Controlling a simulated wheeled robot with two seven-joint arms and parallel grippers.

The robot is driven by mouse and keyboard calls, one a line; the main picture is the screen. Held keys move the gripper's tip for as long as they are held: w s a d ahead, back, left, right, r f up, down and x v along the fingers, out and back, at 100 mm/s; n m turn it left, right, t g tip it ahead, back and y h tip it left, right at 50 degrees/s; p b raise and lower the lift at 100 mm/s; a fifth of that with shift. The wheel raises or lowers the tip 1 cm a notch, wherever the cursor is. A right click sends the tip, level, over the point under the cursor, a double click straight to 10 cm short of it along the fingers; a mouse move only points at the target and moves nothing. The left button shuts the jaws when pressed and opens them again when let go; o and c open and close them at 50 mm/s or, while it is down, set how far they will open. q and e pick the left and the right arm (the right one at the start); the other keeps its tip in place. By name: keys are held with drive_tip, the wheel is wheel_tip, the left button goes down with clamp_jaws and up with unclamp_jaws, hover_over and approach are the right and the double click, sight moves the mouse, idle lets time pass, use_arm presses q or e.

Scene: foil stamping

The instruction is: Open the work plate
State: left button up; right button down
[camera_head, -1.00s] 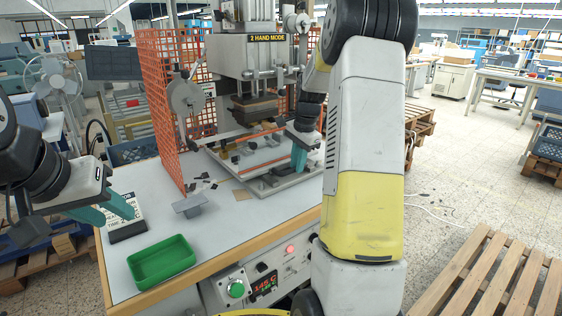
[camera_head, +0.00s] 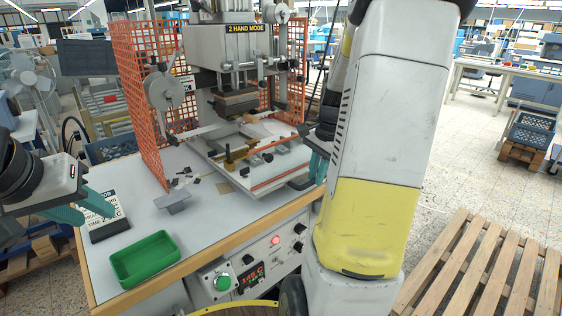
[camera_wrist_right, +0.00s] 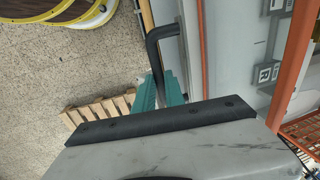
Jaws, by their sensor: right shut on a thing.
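The work plate (camera_head: 236,180) sits on the press bed under the press head (camera_head: 240,98). It carries dark and brass-coloured fittings and red-orange edge strips. My right gripper (camera_head: 318,167) is at the plate's right side, partly hidden behind my right arm. In the right wrist view, the teal fingers (camera_wrist_right: 160,92) are shut on a bent black handle (camera_wrist_right: 164,33). My left gripper (camera_head: 98,214) is open and empty at the table's left edge, near the black-and-white sign block (camera_head: 106,230).
A green tray (camera_head: 146,260) and a small grey stand (camera_head: 172,202) are on the table front left. An orange mesh guard (camera_head: 142,105) stands left of the press. The control panel (camera_head: 262,262) is below the table's front edge. A wooden pallet (camera_head: 490,265) lies on the floor right.

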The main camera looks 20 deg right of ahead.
drive_tip(key=shift+s+d, duration=0.25)
drive_tip(key=shift+s, duration=0.4)
drive_tip(key=shift+s+d, duration=0.2)
drive_tip(key=shift+s, duration=0.5)
drive_tip(key=shift+s+d, duration=0.25)
drive_tip(key=shift+s, duration=0.4)
drive_tip(key=c, duration=1.4)
unclamp_jaws()
wheel_tip(320, 180, up, 8)
drive_tip(key=s, duration=0.1)
drive_tip(key=shift+s+d+f, duration=0.15)
drive_tip(key=shift+d, duration=0.1)
